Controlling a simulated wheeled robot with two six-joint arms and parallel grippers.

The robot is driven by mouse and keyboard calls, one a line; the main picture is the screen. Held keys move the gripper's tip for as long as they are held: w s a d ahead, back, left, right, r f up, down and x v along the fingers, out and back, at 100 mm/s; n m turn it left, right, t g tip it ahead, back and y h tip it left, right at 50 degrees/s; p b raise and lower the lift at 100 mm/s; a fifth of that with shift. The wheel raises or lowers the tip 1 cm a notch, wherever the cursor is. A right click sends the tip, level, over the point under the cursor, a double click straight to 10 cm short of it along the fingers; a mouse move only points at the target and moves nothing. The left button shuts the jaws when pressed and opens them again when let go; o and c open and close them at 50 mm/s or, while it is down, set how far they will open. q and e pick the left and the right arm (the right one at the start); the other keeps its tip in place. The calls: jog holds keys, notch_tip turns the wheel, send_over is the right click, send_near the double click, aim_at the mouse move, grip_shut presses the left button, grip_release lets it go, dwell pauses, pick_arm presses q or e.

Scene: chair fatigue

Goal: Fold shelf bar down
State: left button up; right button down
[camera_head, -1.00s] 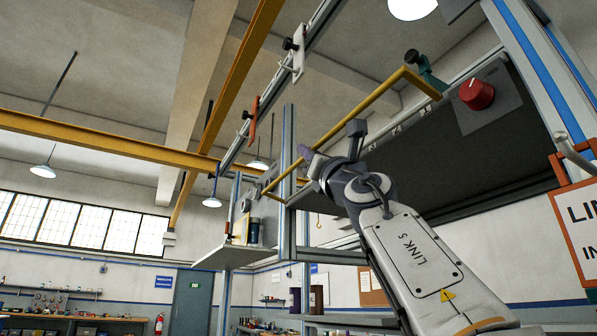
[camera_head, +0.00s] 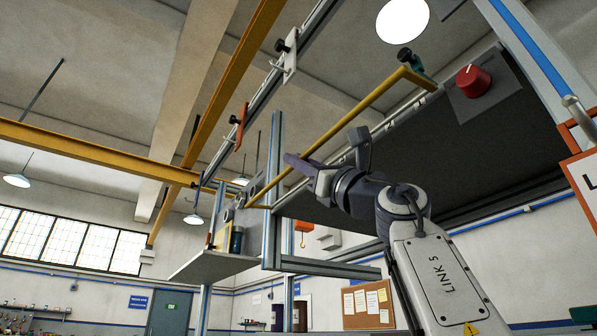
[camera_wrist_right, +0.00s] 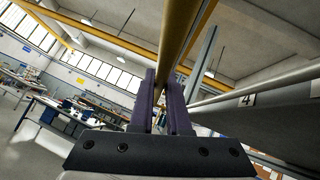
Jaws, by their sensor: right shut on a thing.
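The yellow shelf bar (camera_head: 355,118) runs slantwise along the front of the dark shelf panel (camera_head: 430,145) in the head view. Its upper right end bends back toward a green bracket with a black knob (camera_head: 414,64). A gap shows between bar and panel edge. My right gripper (camera_head: 303,166) is shut around the bar's lower left part. In the right wrist view the bar (camera_wrist_right: 181,38) passes between the purple fingers (camera_wrist_right: 163,88). The contact faces are partly hidden. My left gripper is in neither view.
A red dial (camera_head: 473,80) sits on a grey plate at the upper right. A metal upright (camera_head: 272,190) and a small side shelf (camera_head: 215,264) stand left of the gripper. A rail with clamps (camera_head: 290,55) runs overhead. An orange-framed sign (camera_head: 578,152) is at the right edge.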

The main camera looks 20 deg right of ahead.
dwell(0.5)
jog(key=c, duration=0.9)
grip_release()
jog(key=shift+s+f, duration=0.1)
jog(key=shift+b+v, duration=4.15)
jog(key=shift+v, duration=1.1)
jog(key=shift+d, duration=0.1)
